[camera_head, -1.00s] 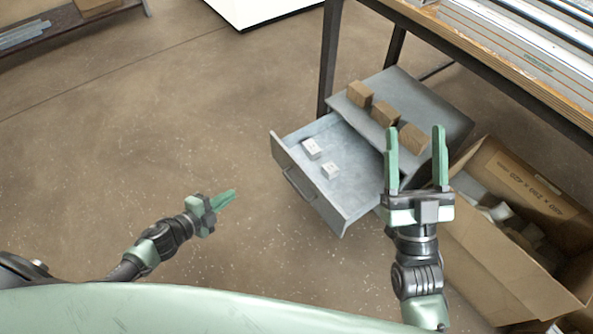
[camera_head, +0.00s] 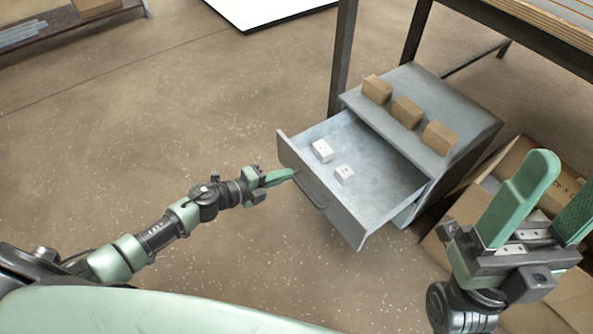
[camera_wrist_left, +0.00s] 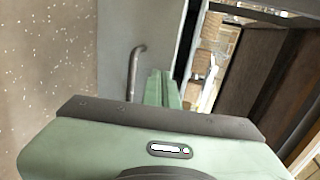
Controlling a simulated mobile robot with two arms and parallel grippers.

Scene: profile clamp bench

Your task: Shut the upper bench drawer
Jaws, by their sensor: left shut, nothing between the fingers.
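The upper bench drawer (camera_head: 342,215) is pulled out of the grey cabinet (camera_head: 470,115). Two small white boxes, one left (camera_head: 322,151) and one right (camera_head: 344,174), lie inside it. Its bar handle (camera_head: 312,194) is on the front; the front panel (camera_wrist_left: 120,45) and handle (camera_wrist_left: 134,70) also show in the left wrist view. My left gripper (camera_head: 291,173) is shut and empty, its tips at the drawer front beside the handle; whether they touch it I cannot tell. My right gripper (camera_head: 557,190) is open and empty, right of the drawer.
Several brown blocks, such as the middle one (camera_head: 407,112), sit on the cabinet top. An open cardboard box (camera_head: 465,210) stands right of the cabinet, partly behind my right gripper. Bench legs (camera_head: 342,60) rise behind.

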